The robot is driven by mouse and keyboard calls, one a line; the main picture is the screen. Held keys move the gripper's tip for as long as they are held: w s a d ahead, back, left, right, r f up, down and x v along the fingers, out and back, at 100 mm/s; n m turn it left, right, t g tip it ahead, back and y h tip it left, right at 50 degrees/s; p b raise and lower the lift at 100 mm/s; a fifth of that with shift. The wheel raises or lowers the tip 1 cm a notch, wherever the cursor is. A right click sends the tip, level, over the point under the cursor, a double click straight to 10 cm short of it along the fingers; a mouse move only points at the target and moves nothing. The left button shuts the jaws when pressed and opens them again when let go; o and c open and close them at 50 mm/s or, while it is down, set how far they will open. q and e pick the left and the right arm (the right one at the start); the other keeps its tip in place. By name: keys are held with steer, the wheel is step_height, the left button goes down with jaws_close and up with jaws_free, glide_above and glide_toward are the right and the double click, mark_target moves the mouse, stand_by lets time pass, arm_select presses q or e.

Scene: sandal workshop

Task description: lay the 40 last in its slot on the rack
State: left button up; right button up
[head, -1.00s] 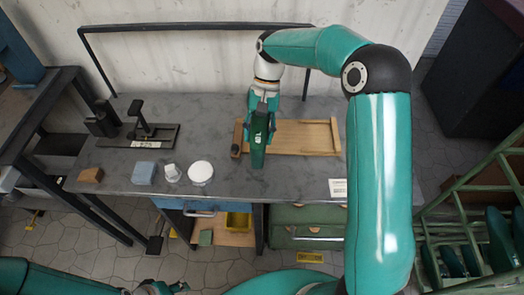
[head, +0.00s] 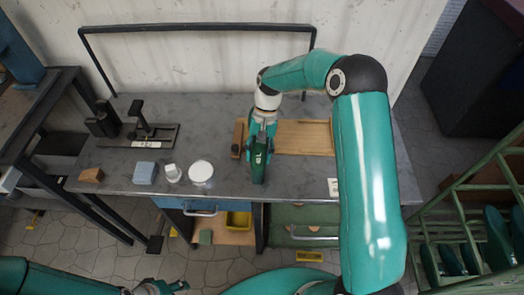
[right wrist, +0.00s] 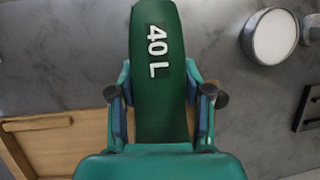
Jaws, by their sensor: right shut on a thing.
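The 40 last (head: 259,166) is dark green and marked "40 L" in white, seen large in the right wrist view (right wrist: 158,45). My right gripper (head: 262,140) is shut on it, with a finger on each side in the right wrist view (right wrist: 161,98). It is over the grey bench, beside the wooden tray's front left corner; its exact height is unclear. The green rack (head: 425,230) stands at the lower right, with several green lasts (head: 497,237) in it. The 40 slot cannot be made out. My left gripper (head: 172,287) is at the bottom edge, partly cut off.
On the bench (head: 105,180) are a wooden tray (head: 305,138), a white round tin (head: 201,172), a blue block (head: 145,172), a brown block (head: 91,175) and a black clamp stand (head: 140,138). My right arm spans the space between bench and rack.

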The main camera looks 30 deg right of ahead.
steer(key=shift+f, duration=0.1)
steer(key=o, duration=1.4)
